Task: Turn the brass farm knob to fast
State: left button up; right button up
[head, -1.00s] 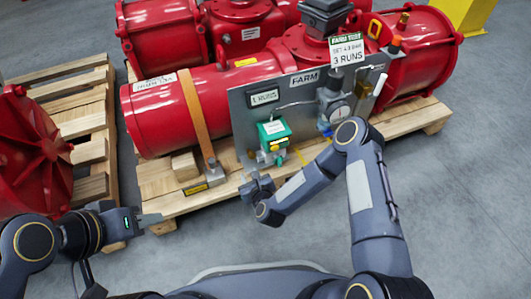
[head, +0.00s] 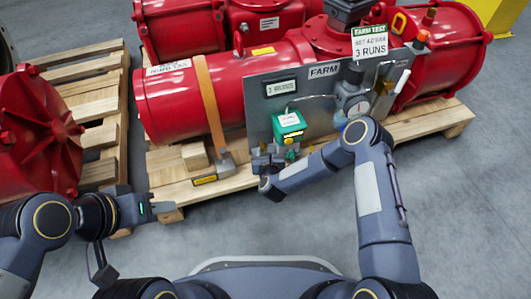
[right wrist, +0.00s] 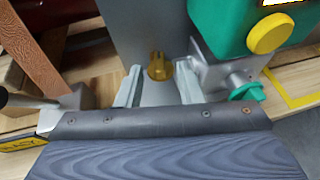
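The brass knob (right wrist: 158,66) shows in the right wrist view, on the lower part of the grey FARM panel (head: 259,122). It has a raised ridge and sits ahead of and between my right gripper's fingers. My right gripper (right wrist: 158,86) is open, with one finger on each side of the knob and gaps to both. In the head view my right gripper (head: 262,155) is at the panel's lower left edge and hides the knob. My left gripper (head: 163,207) is away to the left, near the pallet's front corner; its finger gap is unclear.
A green box with a yellow button (head: 289,126) is just right of the knob; a green-handled valve (right wrist: 247,92) is beneath it. An orange strap (head: 210,105) and its bracket are to the left. Red actuators (head: 185,100) rest on wooden pallets (head: 420,125). The front floor is clear.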

jog(key=shift+c, duration=0.2)
grip_shut()
jog(key=shift+w+d+f+n+y+b, duration=0.15)
jog(key=shift+d+n+y+b, duration=0.25)
jog(key=shift+n+y+b, duration=0.4)
jog(key=shift+d+n+g+y, duration=0.3)
jog(key=shift+n+g+y, duration=0.2)
jog(key=shift+n+y, duration=0.3)
jog(key=shift+w+r+n+g+y, duration=0.15)
jog(key=shift+n+g+y, duration=0.25)
jog(key=shift+n+y, duration=0.45)
jog(key=shift+o, duration=0.2)
grip_release()
jog(key=shift+d, duration=0.1)
jog(key=shift+d, duration=0.1)
